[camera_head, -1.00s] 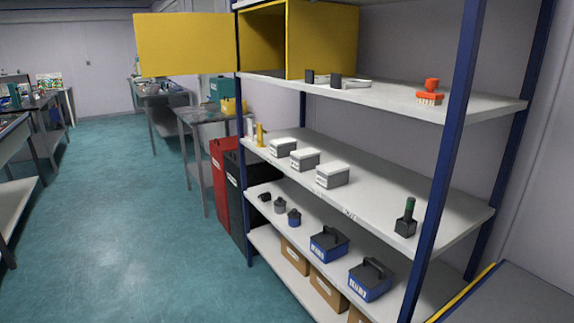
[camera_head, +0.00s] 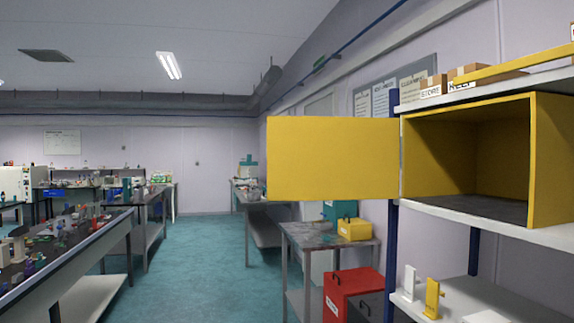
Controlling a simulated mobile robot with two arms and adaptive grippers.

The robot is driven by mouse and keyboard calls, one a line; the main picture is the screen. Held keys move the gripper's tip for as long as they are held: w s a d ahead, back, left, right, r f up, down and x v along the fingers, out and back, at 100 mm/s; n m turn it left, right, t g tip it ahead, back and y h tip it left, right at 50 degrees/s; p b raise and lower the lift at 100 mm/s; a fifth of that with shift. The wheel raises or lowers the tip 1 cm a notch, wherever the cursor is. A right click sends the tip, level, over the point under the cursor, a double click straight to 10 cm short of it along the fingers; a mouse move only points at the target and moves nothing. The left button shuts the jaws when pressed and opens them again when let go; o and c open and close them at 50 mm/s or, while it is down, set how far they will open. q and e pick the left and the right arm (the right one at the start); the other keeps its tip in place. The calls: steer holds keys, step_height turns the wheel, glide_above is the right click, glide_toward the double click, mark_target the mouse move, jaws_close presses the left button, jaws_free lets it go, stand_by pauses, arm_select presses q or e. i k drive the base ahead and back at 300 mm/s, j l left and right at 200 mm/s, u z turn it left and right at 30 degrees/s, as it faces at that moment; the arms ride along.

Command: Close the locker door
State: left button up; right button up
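The yellow locker (camera_head: 550,160) stands on an upper shelf of the rack at the right of the head view. Its inside is visible and looks empty. Its yellow door (camera_head: 333,158) is wide open, swung out to the left from the hinge side at the locker's left front edge. Neither of my grippers is in view, and nothing touches the door.
The rack's blue post (camera_head: 392,240) stands below the hinge side. A white and a yellow item (camera_head: 432,298) stand on the shelf below. A red cabinet (camera_head: 350,292) and a grey table (camera_head: 330,237) stand beyond. The aisle floor (camera_head: 205,270) at the left is clear.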

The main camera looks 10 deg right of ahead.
mark_target(310, 158)
steer(key=i+z, duration=0.2)
steer(key=i, duration=0.25)
steer(key=i+j+z, duration=0.2)
steer(key=i, duration=0.2)
steer(key=i+j+z, duration=0.25)
steer(key=i, duration=0.2)
steer(key=i+j+z, duration=0.2)
steer(key=i, duration=0.2)
steer(key=i+j+z, duration=0.25)
steer(key=z, duration=0.25)
steer(key=i+j+z, duration=0.25)
steer(key=j+z, duration=0.2)
steer(key=i+j+z, duration=0.2)
steer(key=j+z, duration=0.15)
steer(key=z, duration=0.15)
steer(key=i+j+z, duration=0.1)
steer(key=j+z, duration=0.7)
steer(key=j, duration=0.2)
steer(key=k+j+z, duration=0.1)
steer(key=j+z, duration=0.25)
steer(key=j, duration=0.15)
